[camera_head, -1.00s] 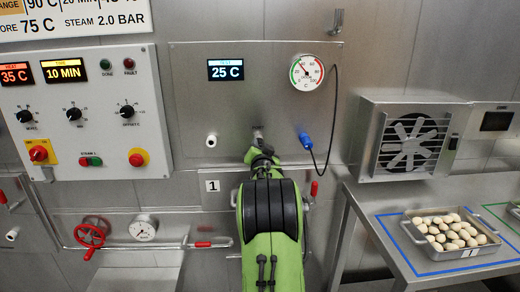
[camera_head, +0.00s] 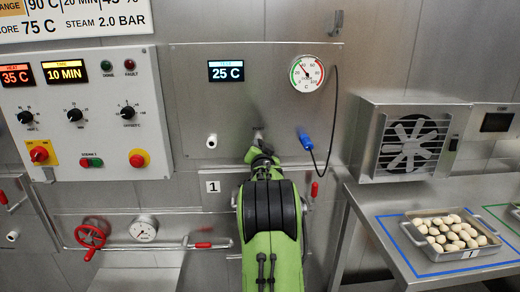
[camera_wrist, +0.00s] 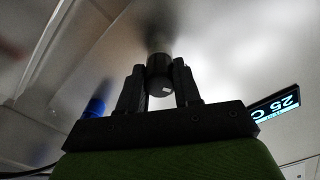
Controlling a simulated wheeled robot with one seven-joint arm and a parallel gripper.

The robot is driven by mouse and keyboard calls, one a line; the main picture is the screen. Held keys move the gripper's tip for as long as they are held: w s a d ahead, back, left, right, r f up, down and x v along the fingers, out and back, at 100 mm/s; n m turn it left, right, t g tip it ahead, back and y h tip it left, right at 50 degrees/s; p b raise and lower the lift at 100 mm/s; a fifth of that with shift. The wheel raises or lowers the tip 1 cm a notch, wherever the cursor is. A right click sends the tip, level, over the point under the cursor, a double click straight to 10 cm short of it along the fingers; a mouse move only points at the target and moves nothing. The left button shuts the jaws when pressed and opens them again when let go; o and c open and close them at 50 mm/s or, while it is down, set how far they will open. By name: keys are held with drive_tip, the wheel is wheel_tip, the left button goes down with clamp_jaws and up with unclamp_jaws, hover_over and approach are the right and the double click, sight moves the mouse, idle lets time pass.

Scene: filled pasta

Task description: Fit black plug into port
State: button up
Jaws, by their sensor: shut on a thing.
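The black plug (camera_wrist: 160,78) is a short dark cylinder with a small white mark. In the wrist view it sits between the two fingers of my gripper (camera_wrist: 159,82), which is shut on it. A grey stub (camera_wrist: 158,42), apparently the port, lies in line just beyond the plug. I cannot tell whether they touch or how deep the plug sits. In the head view the port (camera_head: 258,133) shows on the steel panel just above my gripper (camera_head: 259,150). My arm hides the plug there.
A blue plug (camera_head: 305,141) on a black cable hangs right of the port, below a round gauge (camera_head: 307,73). A white fitting (camera_head: 211,141) sticks out at left. A display (camera_head: 227,71) is above. A fan unit (camera_head: 408,140) and potato-like pasta tray (camera_head: 444,255) stand at right.

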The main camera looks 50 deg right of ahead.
idle(0.4)
drive_tip(key=o, duration=1.2)
drive_tip(key=shift+c, duration=0.2)
drive_tip(key=shift+o, duration=0.4)
drive_tip(key=shift+o, duration=0.7)
drive_tip(key=shift+d, duration=0.1)
drive_tip(key=b+v, duration=0.2)
drive_tip(key=v, duration=0.5)
drive_tip(key=shift+b, duration=0.3)
